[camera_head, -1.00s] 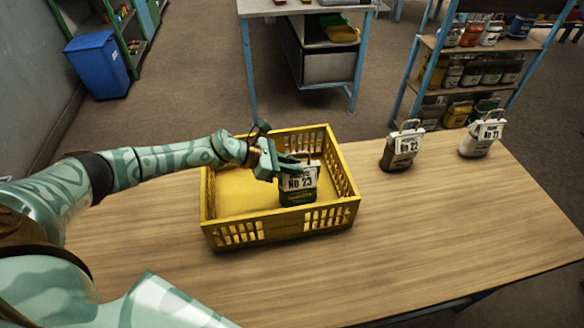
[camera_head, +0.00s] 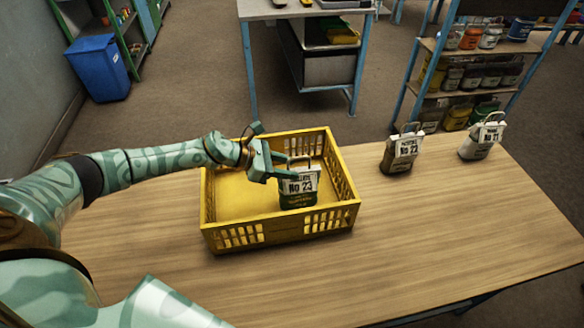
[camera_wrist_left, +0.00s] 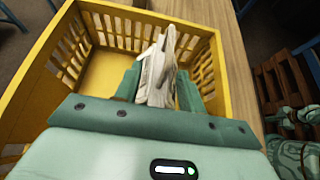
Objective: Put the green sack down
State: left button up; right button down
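The green sack (camera_head: 297,201), with a white top and a label reading No 23, stands roughly upright inside the yellow crate (camera_head: 281,229), toward its right side. My left gripper (camera_head: 279,168) is just left of the sack's top, over the crate, with its fingers spread apart. In the left wrist view, the sack's pale top (camera_wrist_left: 158,70) shows between the two fingers of the left gripper (camera_wrist_left: 160,88); its lower part is hidden there. My right gripper is not in view.
The crate stands on a wooden table (camera_head: 420,230). A brown sack labelled No 22 (camera_head: 402,152) and a whitish sack (camera_head: 481,141) stand at the back right of the table.

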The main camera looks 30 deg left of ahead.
pick_arm(q)
jog(key=v, duration=1)
jog(key=shift+s, duration=0.1)
